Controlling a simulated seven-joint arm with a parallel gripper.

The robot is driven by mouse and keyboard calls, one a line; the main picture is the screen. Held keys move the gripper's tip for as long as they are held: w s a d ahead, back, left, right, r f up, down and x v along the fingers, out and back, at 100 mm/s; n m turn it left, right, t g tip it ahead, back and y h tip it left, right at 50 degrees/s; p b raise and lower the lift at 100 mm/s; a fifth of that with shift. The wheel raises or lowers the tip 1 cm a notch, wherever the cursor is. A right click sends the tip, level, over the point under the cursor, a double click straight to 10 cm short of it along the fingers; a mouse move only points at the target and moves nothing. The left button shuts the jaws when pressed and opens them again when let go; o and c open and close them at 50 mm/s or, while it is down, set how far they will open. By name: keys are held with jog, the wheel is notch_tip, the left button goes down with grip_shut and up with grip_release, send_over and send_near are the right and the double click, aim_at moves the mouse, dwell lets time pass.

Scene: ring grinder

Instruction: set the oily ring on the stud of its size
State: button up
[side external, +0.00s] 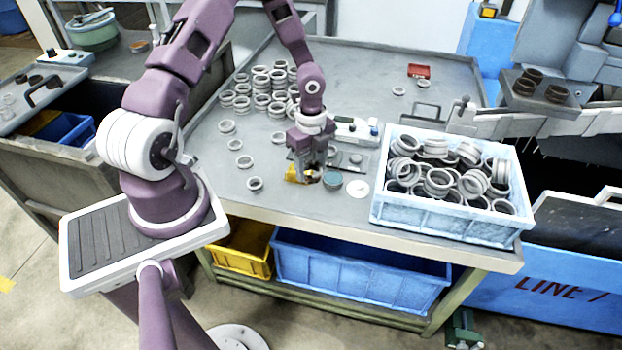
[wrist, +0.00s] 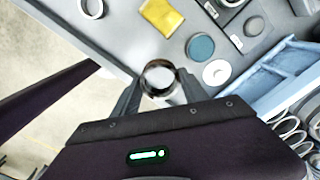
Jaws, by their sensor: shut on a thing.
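My gripper (wrist: 158,88) is shut on a shiny metal ring (wrist: 158,76), held between the two fingertips. In the side view my gripper (side external: 311,176) hangs low over the front of the bench, and the ring there is small and dark. The yellow cloth (side external: 295,175) lies beside it, and also shows in the wrist view (wrist: 162,16). A plate with short round dark studs (side external: 355,159) lies just behind and right of my gripper. One dark stud (wrist: 254,26) shows at the wrist view's upper right. Stud sizes are hard to tell.
A teal round pad (side external: 332,179) and a white disc (side external: 357,188) lie right of my gripper. A blue crate full of rings (side external: 450,222) stands further right. Loose rings (side external: 246,161) and stacked rings (side external: 262,84) are at the left and back. The bench's front edge is close.

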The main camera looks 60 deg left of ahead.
aim_at(356, 157)
jog(key=w+a+f+n, duration=0.1)
jog(key=w+a+n, duration=0.1)
jog(key=w, duration=0.1)
jog(key=w+a+f+n, duration=0.1)
jog(key=w+a+n, duration=0.1)
jog(key=n, duration=0.1)
jog(key=w+a+f+n, duration=0.2)
jog(key=w+a+n, duration=0.1)
jog(key=shift+w, duration=0.35)
jog(key=w+n, duration=0.1)
jog(key=w, duration=0.5)
jog(key=w+r+n, duration=0.1)
jog(key=w, duration=0.3)
jog(key=shift+d+n, duration=0.3)
jog(key=shift+d, duration=0.05)
jog(key=shift+w+d, duration=0.15)
jog(key=shift+w, duration=0.15)
jog(key=shift+f, duration=2.4)
jog(key=shift+w, duration=0.1)
jog(key=o, duration=1.7)
jog(key=shift+c, duration=0.2)
